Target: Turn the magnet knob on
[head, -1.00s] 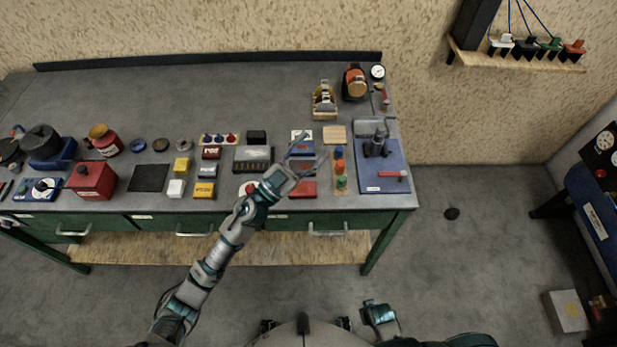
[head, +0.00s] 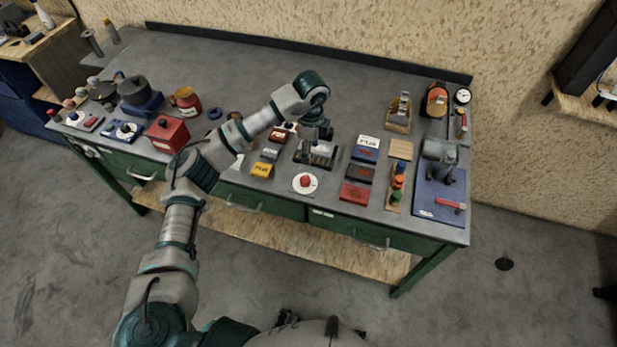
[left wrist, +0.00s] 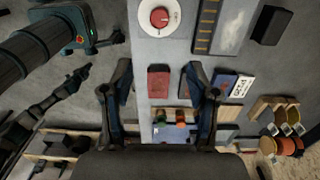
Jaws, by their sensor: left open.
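A red round knob (head: 305,181) sits on a white disc near the bench's front edge. It also shows at the top of the left wrist view (left wrist: 159,17). White dials on blue plates (head: 125,131) stand at the bench's left; no label tells which knob is the magnet's. My left gripper (head: 316,150) points down above the grey slotted block (head: 322,158), behind the red knob in the head view.
A red box (head: 356,194), a column of coloured knobs (head: 398,181) and a blue tray (head: 428,202) lie right of the knob. A yellow block (head: 261,170) lies left of it. The bench's back middle is clear.

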